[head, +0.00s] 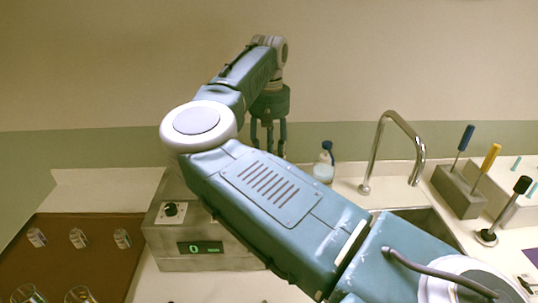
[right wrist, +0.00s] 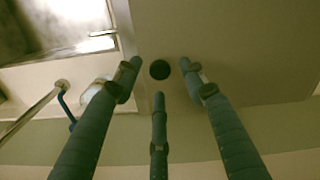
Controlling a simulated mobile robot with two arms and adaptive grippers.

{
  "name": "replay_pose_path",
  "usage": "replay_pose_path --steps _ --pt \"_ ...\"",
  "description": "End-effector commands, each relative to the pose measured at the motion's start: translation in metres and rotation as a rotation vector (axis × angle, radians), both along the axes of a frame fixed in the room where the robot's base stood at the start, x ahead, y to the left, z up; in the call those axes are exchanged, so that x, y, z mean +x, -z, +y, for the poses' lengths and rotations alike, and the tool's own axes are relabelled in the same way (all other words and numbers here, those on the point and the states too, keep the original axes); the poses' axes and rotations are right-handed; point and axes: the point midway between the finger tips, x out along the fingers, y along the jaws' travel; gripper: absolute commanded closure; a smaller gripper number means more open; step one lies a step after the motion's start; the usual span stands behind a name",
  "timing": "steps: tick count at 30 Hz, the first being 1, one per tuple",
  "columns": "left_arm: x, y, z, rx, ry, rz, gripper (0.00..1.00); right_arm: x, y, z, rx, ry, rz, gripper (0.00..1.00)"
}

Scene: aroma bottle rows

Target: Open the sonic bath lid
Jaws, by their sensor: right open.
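The sonic bath (head: 160,243) is a steel box left of centre in the head view, with a black dial (head: 171,209) and a green display (head: 201,248) reading 0. My right arm hides most of its top. In the right wrist view, the flat lid (right wrist: 245,70) spreads around a round black knob (right wrist: 160,69). My right gripper (head: 268,138) points down over the back of the bath. Its fingers are spread around the knob in the wrist view (right wrist: 160,78), with gaps visible; the height above it is unclear. My left gripper is not in view.
A blue-topped bottle (head: 324,166) and a faucet (head: 389,122) with a sink (head: 438,222) are to the right. A grey block (head: 452,190) holds several coloured-handled tools. A brown tray (head: 95,258) with small glassware lies left. The wall is behind.

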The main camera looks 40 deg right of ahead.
Motion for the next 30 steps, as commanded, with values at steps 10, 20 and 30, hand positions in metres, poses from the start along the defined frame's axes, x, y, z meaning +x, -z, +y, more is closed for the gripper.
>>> replay_pose_path --steps 10,20,30 --pt "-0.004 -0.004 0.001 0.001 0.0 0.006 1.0 0.0 0.016 0.0 0.0 0.0 -0.001 0.58" --pt "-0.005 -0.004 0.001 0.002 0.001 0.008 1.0 0.0 0.016 0.0 0.0 0.0 -0.001 0.98" --pt "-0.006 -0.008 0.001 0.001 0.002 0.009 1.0 -0.001 0.01 -0.005 -0.011 0.0 0.007 1.0"
